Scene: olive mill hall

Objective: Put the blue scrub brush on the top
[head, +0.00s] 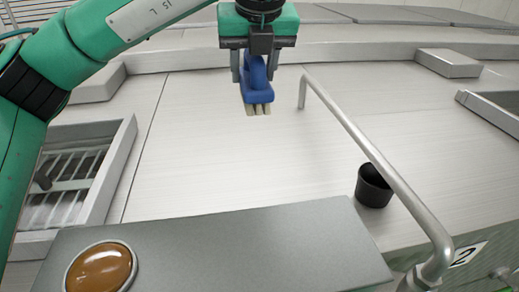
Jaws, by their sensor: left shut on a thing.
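The blue scrub brush (257,85) has a blue handle and pale bristles that point down. My left gripper (256,70) comes in from the upper left and is shut on the brush handle. It holds the brush upright above the pale, flat metal top (220,140). The bristles look apart from the surface, but the exact gap is hard to tell. My right gripper is not in view.
A metal rail (370,150) runs along the right of the top. A black cup (374,186) stands beside it. A grey panel (230,245) with an amber dome (101,268) fills the front. A grated opening (75,180) lies left. The top's middle is clear.

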